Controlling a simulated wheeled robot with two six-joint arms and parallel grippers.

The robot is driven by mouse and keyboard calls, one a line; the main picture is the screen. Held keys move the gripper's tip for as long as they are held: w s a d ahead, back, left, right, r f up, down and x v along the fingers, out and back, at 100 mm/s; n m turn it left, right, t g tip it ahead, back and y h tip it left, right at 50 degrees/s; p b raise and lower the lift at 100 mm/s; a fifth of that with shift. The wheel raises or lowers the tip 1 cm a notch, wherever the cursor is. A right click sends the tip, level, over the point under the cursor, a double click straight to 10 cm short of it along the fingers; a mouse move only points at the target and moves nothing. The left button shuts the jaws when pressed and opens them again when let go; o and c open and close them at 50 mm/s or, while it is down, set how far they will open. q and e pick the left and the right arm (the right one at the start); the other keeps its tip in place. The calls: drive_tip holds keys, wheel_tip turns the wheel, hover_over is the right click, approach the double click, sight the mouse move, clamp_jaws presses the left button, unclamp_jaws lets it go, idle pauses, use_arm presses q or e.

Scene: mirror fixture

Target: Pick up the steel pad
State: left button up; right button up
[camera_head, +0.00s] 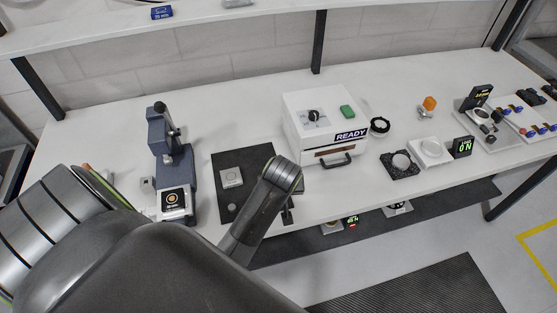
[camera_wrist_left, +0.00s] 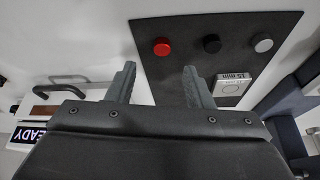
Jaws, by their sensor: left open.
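The steel pad seems to be the small grey round disc on the dark mat; it shows in the left wrist view (camera_wrist_left: 263,45) at the right end of a row with a black disc (camera_wrist_left: 212,44) and a red disc (camera_wrist_left: 162,47). In the head view the grey disc (camera_head: 232,207) is near the mat's front left. My left gripper (camera_wrist_left: 160,76) is open and empty above the mat, its fingers pointing toward the red disc side, apart from the grey disc. In the head view my left arm hides the red and black discs. My right gripper is not in view.
A white READY box (camera_head: 318,115) with a front handle stands to the right. Several small devices fill the bench's right side.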

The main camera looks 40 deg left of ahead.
use_arm(q)
drive_tip(key=shift+f, duration=0.25)
drive_tip(key=shift+a+f, duration=0.1)
drive_tip(key=p+x, duration=0.1)
drive_tip(key=x, duration=0.2)
drive_tip(key=shift+s+f+p, duration=0.15)
drive_tip(key=shift+f+p, duration=0.15)
drive_tip(key=shift+p, duration=0.05)
drive_tip(key=shift+x, duration=0.8)
drive_tip(key=shift+c, duration=0.4)
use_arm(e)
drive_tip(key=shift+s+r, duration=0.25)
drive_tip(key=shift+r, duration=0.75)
use_arm(q)
clamp_jaws()
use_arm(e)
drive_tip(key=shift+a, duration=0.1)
